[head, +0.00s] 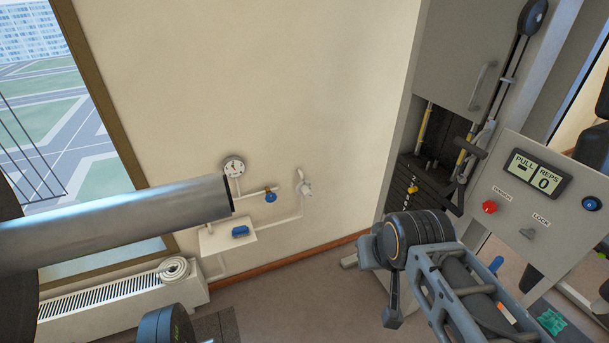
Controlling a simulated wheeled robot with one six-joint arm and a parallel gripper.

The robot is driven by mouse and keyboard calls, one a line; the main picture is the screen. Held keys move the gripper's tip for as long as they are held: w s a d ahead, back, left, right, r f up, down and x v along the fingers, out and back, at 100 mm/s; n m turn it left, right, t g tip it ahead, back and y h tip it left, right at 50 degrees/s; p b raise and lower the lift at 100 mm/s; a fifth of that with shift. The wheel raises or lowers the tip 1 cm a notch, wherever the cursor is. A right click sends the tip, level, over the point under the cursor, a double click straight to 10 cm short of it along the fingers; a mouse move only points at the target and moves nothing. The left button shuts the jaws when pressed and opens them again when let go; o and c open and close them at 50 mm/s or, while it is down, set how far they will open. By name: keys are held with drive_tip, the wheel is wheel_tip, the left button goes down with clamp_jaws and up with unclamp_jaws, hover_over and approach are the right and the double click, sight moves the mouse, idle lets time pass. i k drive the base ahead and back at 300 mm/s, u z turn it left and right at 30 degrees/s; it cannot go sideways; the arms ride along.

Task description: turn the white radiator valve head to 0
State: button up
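A small white valve head (304,186) sits on the thin white pipework on the cream wall, near the middle of the head view. It is too small to read any numbers or to tell its setting. My gripper (384,280) is at the lower right, in front of and below the valve head in the picture and clearly apart from it. Grey parts show at its end beside the dark, ringed wrist. Its fingers are not clear enough to tell open from shut, and I see nothing held in it.
A round gauge (234,167), a blue-handled valve (270,196) and a white shelf (218,241) with a blue item are left of the valve head. A thick grey bar (120,220) crosses the left foreground. A weight machine (410,185) stands right; radiator (100,305) lower left.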

sight(306, 189)
drive_tip(key=i, duration=0.9)
drive_tip(key=u, duration=0.65)
drive_tip(key=i, duration=0.65)
drive_tip(key=u, duration=0.95)
drive_tip(key=i, duration=0.65)
drive_tip(key=z, duration=1.8)
